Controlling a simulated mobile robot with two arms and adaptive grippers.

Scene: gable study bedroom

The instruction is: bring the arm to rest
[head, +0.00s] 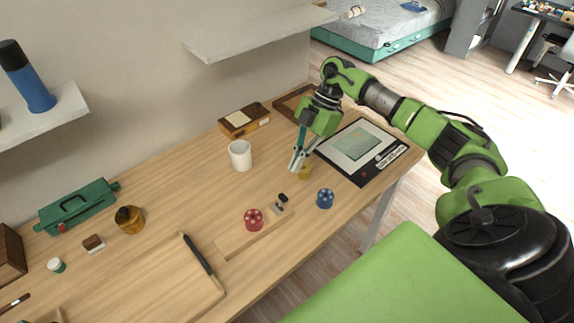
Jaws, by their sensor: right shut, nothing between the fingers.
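My right arm reaches in from the right over the wooden desk (165,205). Its gripper (295,167) points down, shut and empty, above the right part of the desk. A small yellow piece (305,174) is just beside the fingertips in the picture; I cannot tell whether they touch it. My left gripper is out of view.
Near the gripper are a white mug (240,155), a blue piece (325,198), a red piece (253,219), a wooden box (243,121) and a black-bordered board (371,171). A shelf (255,36) juts out above. A green toolbox (76,208) stands left.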

